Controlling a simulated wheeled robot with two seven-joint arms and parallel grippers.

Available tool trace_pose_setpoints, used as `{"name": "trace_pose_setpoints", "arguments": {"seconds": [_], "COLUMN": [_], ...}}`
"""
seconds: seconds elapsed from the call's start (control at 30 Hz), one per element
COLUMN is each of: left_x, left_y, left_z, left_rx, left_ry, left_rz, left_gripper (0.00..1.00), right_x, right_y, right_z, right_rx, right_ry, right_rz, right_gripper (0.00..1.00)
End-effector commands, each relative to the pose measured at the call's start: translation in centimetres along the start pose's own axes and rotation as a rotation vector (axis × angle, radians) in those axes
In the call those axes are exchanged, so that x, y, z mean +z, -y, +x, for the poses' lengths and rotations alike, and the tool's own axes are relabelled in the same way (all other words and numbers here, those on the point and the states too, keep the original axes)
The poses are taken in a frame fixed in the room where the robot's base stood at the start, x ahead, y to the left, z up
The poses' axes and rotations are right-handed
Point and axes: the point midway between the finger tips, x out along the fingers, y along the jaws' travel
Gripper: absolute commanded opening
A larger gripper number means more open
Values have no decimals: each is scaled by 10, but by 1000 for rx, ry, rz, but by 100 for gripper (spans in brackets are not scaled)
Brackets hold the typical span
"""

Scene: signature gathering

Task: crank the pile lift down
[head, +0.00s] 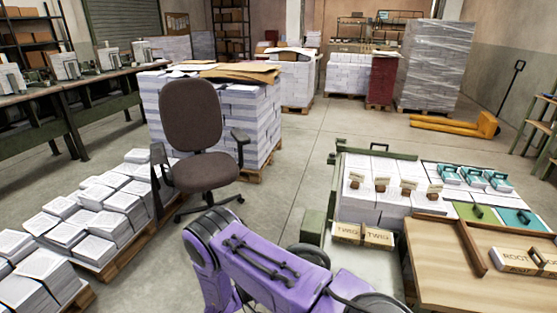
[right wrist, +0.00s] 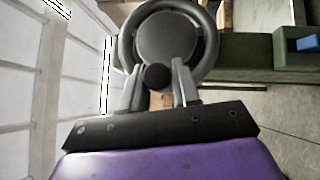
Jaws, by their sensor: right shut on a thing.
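The pile lift appears to be the green-framed stand (head: 313,227) at the right of the head view, bearing white paper stacks (head: 378,190). In the right wrist view a dark grey handwheel (right wrist: 126,38) with a round hub faces my gripper. My right gripper (right wrist: 158,84) has its two grey fingers on either side of a black knob (right wrist: 156,77) at the wheel's near rim and is shut on it. In the head view my purple arm crosses the bottom middle; its fingertips are hidden there. My left gripper is not in view.
An office chair (head: 200,150) and low paper stacks (head: 85,210) on pallets are at the left. A yellow pallet jack (head: 460,125) stands behind. The middle floor (head: 300,165) is clear.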

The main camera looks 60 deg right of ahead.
Motion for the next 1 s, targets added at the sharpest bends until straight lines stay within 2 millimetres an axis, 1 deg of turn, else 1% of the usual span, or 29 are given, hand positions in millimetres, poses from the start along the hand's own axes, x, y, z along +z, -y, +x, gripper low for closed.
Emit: {"name": "trace_pose_setpoints", "arguments": {"seconds": [0.03,0.07,0.1,0.13,0.37,0.47,0.57,0.7,0.8,0.9,1.0], "left_x": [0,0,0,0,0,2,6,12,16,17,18], "left_y": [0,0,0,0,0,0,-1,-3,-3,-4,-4], "left_z": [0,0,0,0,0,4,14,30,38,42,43], "left_rx": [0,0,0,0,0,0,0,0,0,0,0], "left_ry": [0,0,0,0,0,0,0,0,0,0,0], "left_rz": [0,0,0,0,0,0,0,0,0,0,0], "left_gripper": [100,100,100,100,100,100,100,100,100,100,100], "right_x": [3,3,3,3,1,0,0,0,1,1,2], "right_y": [2,2,2,2,1,3,6,8,7,5,4], "right_z": [1,1,1,1,0,-6,-24,-58,-80,-94,-101], "right_rx": [1,1,1,0,-1,-1,-2,-3,-2,-2,-2], "right_ry": [4,4,4,4,0,-1,-3,-3,-1,1,3], "right_rz": [-8,-8,-8,-7,-3,-2,1,1,0,-1,-4], "right_gripper": [0,34,47,51,51,51,51,51,51,51,51]}}
